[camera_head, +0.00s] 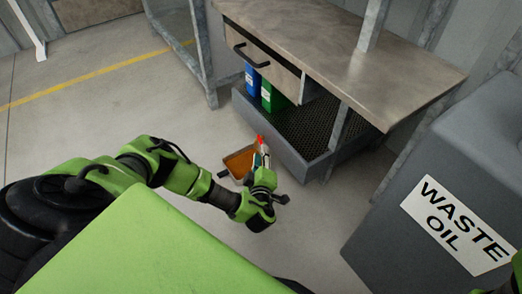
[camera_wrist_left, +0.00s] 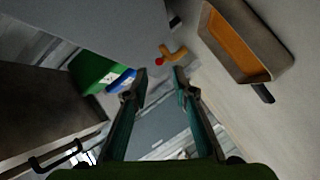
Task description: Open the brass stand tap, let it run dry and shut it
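The brass tap (camera_wrist_left: 177,54) with a small red end (camera_wrist_left: 159,61) shows in the left wrist view, just beyond the fingertips. In the head view a red tip (camera_head: 260,139) shows past my left gripper (camera_head: 262,160), which hides most of the tap. My left gripper also shows in the left wrist view (camera_wrist_left: 159,78); its two fingers are apart with nothing between them. The tap looks ahead of the fingers, not between them. I cannot tell whether the tap is open or shut. My right gripper is not in view.
A tray with an orange-brown inside (camera_head: 229,165) lies on the floor beside the gripper; it shows in the wrist view (camera_wrist_left: 284,72). A workbench (camera_head: 330,35) with a drawer and a lower mesh shelf holds blue and green containers (camera_head: 272,96). A grey waste oil bin (camera_head: 385,215) stands right.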

